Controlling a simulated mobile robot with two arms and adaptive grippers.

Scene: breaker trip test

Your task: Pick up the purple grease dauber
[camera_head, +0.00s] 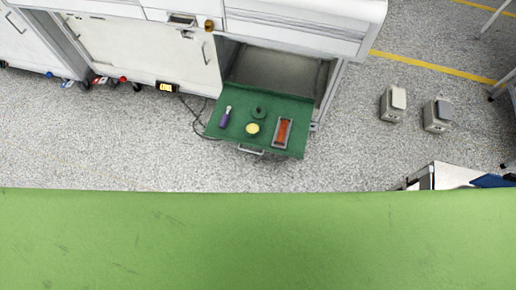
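The purple grease dauber (224,119) lies on the left side of a green pull-out drawer (222,134) at the open front of a cabinet. It has a purple body and a pale tip towards the cabinet. Its fine detail is too small to tell. Neither of my grippers is in view, and nothing touches the dauber.
The drawer also holds a dark green round object (258,112), a yellow disc (252,129) and an orange block in a grey frame (283,133). A green surface (260,240) spans the foreground. Grey floor (130,150) lies between. Two grey boxes (393,104) (436,115) stand right.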

